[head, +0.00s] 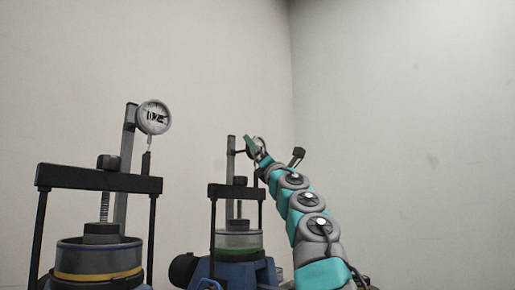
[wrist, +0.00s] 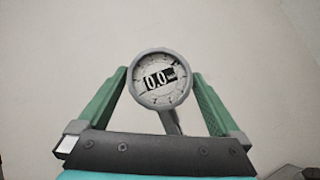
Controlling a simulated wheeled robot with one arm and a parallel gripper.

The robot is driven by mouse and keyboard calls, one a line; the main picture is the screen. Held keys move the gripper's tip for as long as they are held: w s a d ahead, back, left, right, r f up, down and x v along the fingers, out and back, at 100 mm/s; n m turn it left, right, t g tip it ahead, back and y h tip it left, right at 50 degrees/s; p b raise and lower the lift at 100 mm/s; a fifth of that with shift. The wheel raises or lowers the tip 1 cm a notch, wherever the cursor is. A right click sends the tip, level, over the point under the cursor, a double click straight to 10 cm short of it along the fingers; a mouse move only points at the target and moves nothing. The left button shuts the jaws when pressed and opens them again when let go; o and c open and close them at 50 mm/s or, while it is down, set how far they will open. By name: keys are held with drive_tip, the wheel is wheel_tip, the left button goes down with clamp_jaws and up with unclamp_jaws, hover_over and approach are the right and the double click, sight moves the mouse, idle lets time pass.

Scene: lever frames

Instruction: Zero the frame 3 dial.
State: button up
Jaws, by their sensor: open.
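My gripper (wrist: 160,75) is open, with one green finger on each side of the dial. I cannot tell whether either finger touches its rim. In the head view my gripper (head: 253,146) is at the top of the right lever frame (head: 236,192), mostly covering that frame's dial. I see no number on either frame, so I cannot tell which is frame 3.
A nearer frame (head: 98,179) stands at the left with its own dial (head: 154,117), whose small reading ends in .2. Its black crossbar and posts are left of my arm. A plain wall (head: 400,90) lies behind, and the space at the right is clear.

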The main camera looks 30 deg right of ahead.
drive_tip(key=shift+c, duration=0.2)
drive_tip(key=c, duration=1.1)
drive_tip(key=shift+o, duration=0.2)
drive_tip(key=shift+n+t+y, duration=0.3)
drive_tip(key=shift+n+y, duration=0.8)
drive_tip(key=shift+n, duration=0.1)
drive_tip(key=o, duration=1.1)
